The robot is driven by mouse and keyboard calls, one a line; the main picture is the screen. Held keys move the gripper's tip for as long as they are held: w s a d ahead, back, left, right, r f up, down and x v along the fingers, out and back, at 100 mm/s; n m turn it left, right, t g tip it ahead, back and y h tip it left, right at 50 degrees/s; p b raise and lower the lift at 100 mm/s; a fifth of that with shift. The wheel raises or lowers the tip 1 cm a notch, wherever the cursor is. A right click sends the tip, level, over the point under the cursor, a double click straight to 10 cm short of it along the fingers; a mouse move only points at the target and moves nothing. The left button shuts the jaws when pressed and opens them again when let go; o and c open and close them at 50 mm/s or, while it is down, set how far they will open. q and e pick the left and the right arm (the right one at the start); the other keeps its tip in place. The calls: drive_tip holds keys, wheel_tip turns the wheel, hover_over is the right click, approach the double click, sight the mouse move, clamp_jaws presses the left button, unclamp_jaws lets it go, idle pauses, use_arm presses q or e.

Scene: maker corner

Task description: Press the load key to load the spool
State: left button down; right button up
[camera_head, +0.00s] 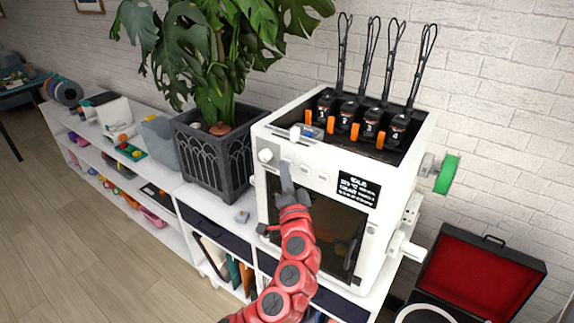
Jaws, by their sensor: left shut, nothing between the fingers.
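A white 3D printer (390,215) stands on the white shelf unit. Its front panel (330,165) carries a round knob (265,156), small pale keys (306,170) and a black display (358,189) with white text too small to read. I cannot tell which key is the load key. A green spool (447,174) sits on a holder on the printer's right side. My left gripper (285,168) is shut and empty, with its tips up in front of the key panel. I cannot tell whether they touch it. My right gripper is not in view.
A plant in a dark pot (215,150) stands left of the printer. Several black feeders (350,115) with orange parts and tall loops top the printer. An open red-lined case (480,275) lies at the lower right. Wooden floor (90,260) is clear at the left.

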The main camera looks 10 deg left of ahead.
use_arm(q)
drive_tip(key=shift+w, duration=0.1)
idle(0.5)
drive_tip(key=shift+s+a, duration=0.25)
drive_tip(key=shift+s, duration=0.5)
drive_tip(key=s, duration=0.1)
drive_tip(key=s+a, duration=0.1)
drive_tip(key=s, duration=0.2)
drive_tip(key=shift+s+a, duration=0.35)
